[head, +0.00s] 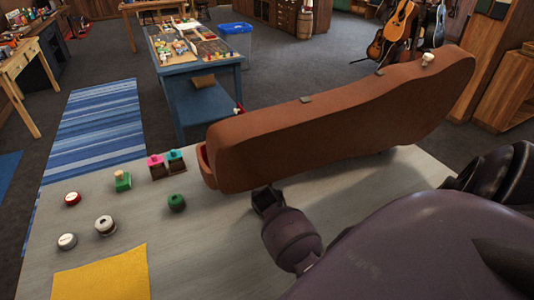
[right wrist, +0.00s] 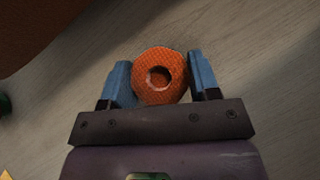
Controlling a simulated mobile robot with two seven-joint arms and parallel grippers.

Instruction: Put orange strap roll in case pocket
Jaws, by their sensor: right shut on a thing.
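My right gripper (head: 266,197) is low over the grey table, at the near side of the brown case (head: 330,120). In the right wrist view its blue fingers (right wrist: 160,88) are shut on the orange strap roll (right wrist: 172,62), a ring with a dark centre hole. In the head view the roll is hidden by my gripper and arm. The case shows a tall brown face toward me, with an open lower edge (head: 207,166) at its left end. Its inside and pocket are hidden. My left gripper is not in view.
Bare tabletop lies between the green roll and my gripper.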

